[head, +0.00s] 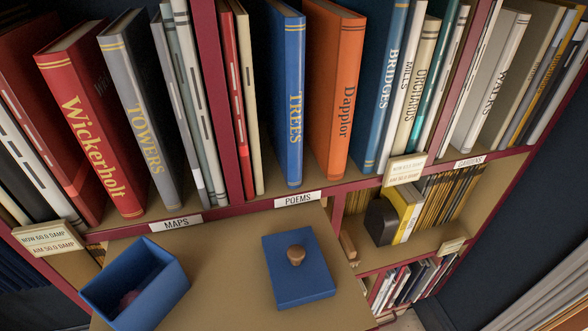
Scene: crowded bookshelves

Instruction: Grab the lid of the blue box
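The blue box (172,294) stands open at the lower left on a tan surface, with a dark reddish round thing partly visible inside. Its blue lid (300,285) lies flat on the same surface to the right, apart from the box. A brown wooden knob (296,255) stands up from the lid's top. Neither gripper shows in the head view.
The tan surface (225,265) between box and lid is clear. Behind it runs a red-edged shelf of upright books, including an orange one (336,95) and a blue one (288,100). A dark bookend (381,221) stands on a lower shelf at right.

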